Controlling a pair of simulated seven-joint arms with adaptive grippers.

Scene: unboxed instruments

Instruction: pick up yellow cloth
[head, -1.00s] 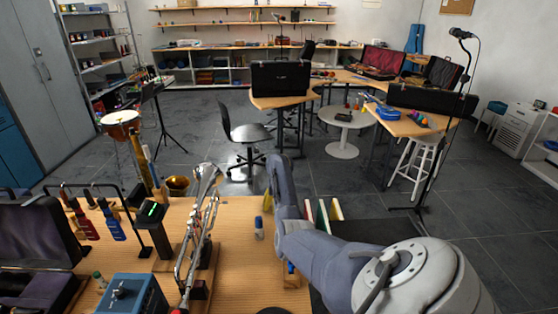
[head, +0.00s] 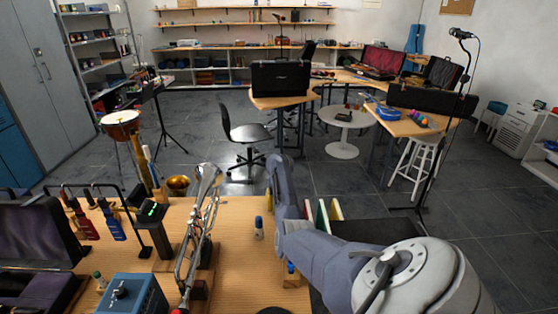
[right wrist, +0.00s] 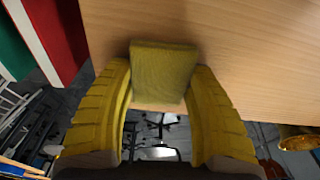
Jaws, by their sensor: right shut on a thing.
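The yellow cloth (right wrist: 163,72) shows in the right wrist view as a small, thick, folded yellow-green block. It is between the two yellow fingers of my right gripper (right wrist: 162,78), which are shut on it. Behind it are the wooden tabletop and the table's edge, with floor beyond; I cannot tell whether it touches the wood. My left gripper is in neither view.
A trumpet (head: 203,225) stands left of my right arm on the wooden table (head: 235,285), near a small blue-capped bottle (head: 259,228). A blue box (head: 134,292) is at front left. Upright books (head: 322,216) and a dark mat (head: 375,230) lie right of the arm.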

